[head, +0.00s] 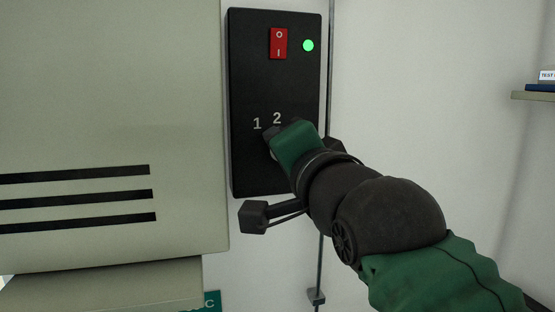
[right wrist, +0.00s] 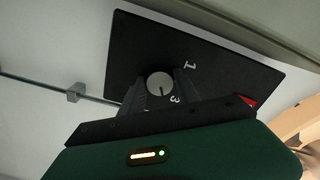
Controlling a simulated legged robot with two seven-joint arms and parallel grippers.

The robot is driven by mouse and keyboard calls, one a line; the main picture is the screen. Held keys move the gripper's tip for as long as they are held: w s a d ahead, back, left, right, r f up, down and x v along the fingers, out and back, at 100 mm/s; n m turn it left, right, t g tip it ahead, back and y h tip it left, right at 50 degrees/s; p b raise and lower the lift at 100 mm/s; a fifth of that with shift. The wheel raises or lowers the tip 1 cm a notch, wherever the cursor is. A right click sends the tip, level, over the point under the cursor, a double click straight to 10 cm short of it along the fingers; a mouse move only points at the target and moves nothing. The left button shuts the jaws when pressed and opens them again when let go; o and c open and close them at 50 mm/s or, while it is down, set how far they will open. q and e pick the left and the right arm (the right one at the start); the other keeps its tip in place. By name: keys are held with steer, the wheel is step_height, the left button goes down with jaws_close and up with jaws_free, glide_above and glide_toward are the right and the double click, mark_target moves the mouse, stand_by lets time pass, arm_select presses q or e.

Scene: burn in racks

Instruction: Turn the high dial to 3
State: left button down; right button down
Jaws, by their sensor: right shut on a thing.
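The dial (right wrist: 159,78) is a round light-grey knob on a black control panel (head: 255,85). In the right wrist view it sits between the two dark fingers of my right gripper (right wrist: 160,92), which is shut on it. A dark pointer line on the knob's face runs toward the bottom of that view, near the printed 3 (right wrist: 174,99); the exact setting is hard to tell. In the head view my right gripper (head: 275,142) covers nearly all of the dial and the 3; the printed 1 (head: 257,124) and 2 (head: 277,118) show. My left gripper is not in view.
A red rocker switch (head: 279,43) and a lit green lamp (head: 308,45) are higher on the panel. A grey-green cabinet (head: 110,100) with dark slots stands left. A thin conduit (head: 331,60) runs down the white wall beside the panel. A shelf (head: 535,96) juts out at the right edge.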

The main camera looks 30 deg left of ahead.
steer(key=shift+w+f+m+b, duration=0.1)
steer(key=shift+f+m+b, duration=0.1)
steer(key=shift+m, duration=0.85)
steer(key=shift+f+m+b, duration=0.1)
steer(key=shift+m+b, duration=0.1)
steer(key=shift+m, duration=0.85)
steer(key=c, duration=1.3)
jaws_free()
steer(key=shift+c, duration=0.2)
steer(key=shift+o, duration=1.3)
steer(key=shift+d, duration=0.15)
steer(key=shift+o, duration=0.8)
steer(key=shift+d+r, duration=0.15)
steer(key=shift+d, duration=0.5)
